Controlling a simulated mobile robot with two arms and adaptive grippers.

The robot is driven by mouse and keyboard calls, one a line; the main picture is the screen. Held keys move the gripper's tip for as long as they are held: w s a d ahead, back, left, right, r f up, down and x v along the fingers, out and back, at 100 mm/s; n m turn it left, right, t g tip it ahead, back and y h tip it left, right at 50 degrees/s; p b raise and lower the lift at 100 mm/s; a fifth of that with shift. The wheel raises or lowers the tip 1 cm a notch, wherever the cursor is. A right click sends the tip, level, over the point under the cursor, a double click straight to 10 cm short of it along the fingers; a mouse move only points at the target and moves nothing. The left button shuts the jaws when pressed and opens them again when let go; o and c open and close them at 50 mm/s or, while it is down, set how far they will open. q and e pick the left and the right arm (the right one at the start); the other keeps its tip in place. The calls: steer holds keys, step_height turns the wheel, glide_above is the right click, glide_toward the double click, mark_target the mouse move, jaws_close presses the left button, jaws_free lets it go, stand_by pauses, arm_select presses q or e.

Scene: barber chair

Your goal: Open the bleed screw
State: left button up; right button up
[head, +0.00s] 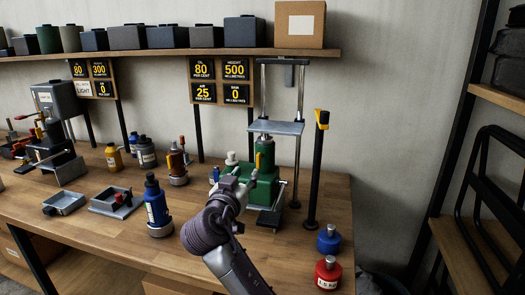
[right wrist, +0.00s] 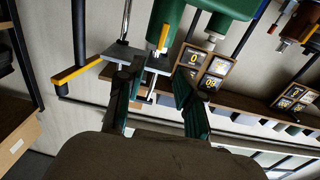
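A green press (head: 264,180) stands on the bench, with a grey plate (head: 277,127) on its ram. A yellow part (head: 257,161) shows on the front of its green body. A small white-topped part (head: 231,158) stands at its left. I cannot tell which small part is the bleed screw. My right gripper (head: 234,188) is in front of the press's lower left side and partly hides it. In the tilted right wrist view, its two fingers (right wrist: 157,98) are apart with nothing between them. The green body (right wrist: 225,8) and a yellow-and-white part (right wrist: 163,38) lie beyond them. My left gripper is not in view.
A black post with a yellow top (head: 321,125) stands right of the press. A blue bottle (head: 156,205) stands left. Display panels (head: 219,80) hang behind, one reading AIR 25 percent.

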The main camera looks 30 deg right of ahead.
mark_target(258, 155)
steer(key=p+x, duration=0.1)
steer(key=x, duration=0.4)
steer(key=p+x, duration=0.2)
steer(key=x, duration=0.4)
steer(key=shift+w+d+r, duration=0.15)
steer(key=shift+w+r, duration=0.05)
steer(key=shift+r, duration=0.05)
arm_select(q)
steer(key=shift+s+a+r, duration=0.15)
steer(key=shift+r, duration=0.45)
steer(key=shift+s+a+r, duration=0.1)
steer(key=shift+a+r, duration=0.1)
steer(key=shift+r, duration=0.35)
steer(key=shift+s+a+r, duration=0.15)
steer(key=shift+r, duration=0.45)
arm_select(e)
steer(key=shift+w+d+f, duration=0.1)
steer(key=shift+w+d, duration=0.35)
steer(key=shift+d, duration=0.1)
steer(key=shift+c, duration=0.3)
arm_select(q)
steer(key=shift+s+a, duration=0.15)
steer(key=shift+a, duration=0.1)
arm_select(e)
jaws_close()
